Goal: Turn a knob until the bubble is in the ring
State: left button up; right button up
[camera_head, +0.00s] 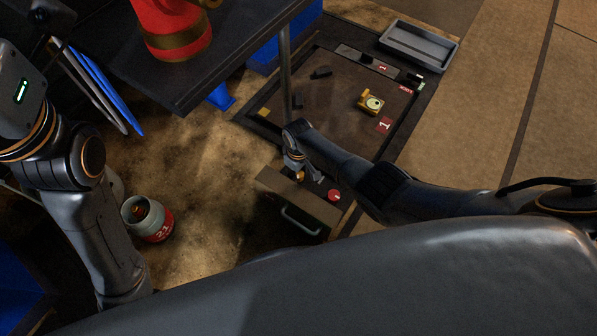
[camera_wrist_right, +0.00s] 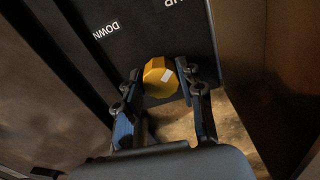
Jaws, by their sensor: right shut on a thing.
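A yellow level with a round pale vial (camera_head: 373,103) sits on the dark brown plate of the scale (camera_head: 345,82) in the head view. The bubble's place in the ring is too small to make out. In the right wrist view a yellow faceted knob (camera_wrist_right: 160,79) with a white mark stands on a dark panel (camera_wrist_right: 130,38) lettered DOWN and UP. My right gripper (camera_wrist_right: 162,88) is shut on this knob, one finger on each side. In the head view my right gripper (camera_head: 302,175) points down at the box beside the scale. My left gripper is out of the picture.
A dark table (camera_head: 215,60) with a red vase-like object (camera_head: 172,28) stands at upper left, its post near the scale. A grey tray (camera_head: 418,45) lies beyond the plate. A red-and-white can (camera_head: 150,220) is on the floor. A drawer-like box (camera_head: 300,215) has a red button (camera_head: 334,195).

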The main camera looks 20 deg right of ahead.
aim_at(299, 174)
jog(key=o, duration=1.2)
jog(key=shift+r, duration=0.15)
jog(key=shift+r, duration=5.85)
